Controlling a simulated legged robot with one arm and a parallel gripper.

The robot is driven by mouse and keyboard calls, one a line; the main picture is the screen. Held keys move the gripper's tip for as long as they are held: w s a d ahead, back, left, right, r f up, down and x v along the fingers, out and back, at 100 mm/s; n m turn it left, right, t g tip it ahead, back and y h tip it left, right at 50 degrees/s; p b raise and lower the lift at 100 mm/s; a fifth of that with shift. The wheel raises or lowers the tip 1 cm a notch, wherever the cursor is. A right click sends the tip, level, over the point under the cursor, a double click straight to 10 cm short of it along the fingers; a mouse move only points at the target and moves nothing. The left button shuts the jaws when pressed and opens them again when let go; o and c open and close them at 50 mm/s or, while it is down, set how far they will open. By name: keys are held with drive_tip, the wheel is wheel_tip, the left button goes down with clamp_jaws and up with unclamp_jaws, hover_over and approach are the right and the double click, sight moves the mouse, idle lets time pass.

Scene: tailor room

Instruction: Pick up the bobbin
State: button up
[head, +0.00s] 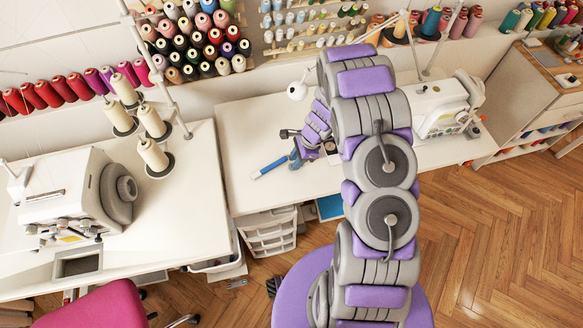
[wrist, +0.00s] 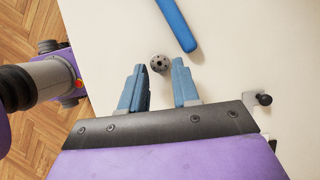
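The bobbin (wrist: 158,63) is a small dark grey disc with a ring of holes, lying flat on the white table in the wrist view. My gripper (wrist: 159,74) has its two blue-grey fingers apart, with nothing held between them. In the picture, the bobbin shows at the level of the fingertips, in the gap between them; neither finger visibly touches it. The height of the fingers above the table is hard to tell. In the head view my gripper (head: 297,157) is over the middle table, and I cannot make out the bobbin there.
A blue stick-like tool (wrist: 177,22) lies just beyond the bobbin; it also shows in the head view (head: 270,167). A white sewing machine (head: 440,105) stands right on the same table (head: 240,130). Another machine (head: 75,195) stands on the left table. A pink chair (head: 100,308) is at front left.

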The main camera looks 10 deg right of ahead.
drive_tip(key=shift+x, duration=1.1)
clamp_jaws()
drive_tip(key=shift+r, duration=0.1)
drive_tip(key=shift+r, duration=0.5)
drive_tip(key=r, duration=0.2)
drive_tip(key=r+p, duration=0.1)
drive_tip(key=shift+s, duration=0.25)
drive_tip(key=s+r+p, duration=0.1)
drive_tip(key=s, duration=1.4)
drive_tip(key=shift+s+d, duration=0.15)
drive_tip(key=shift+s, duration=0.1)
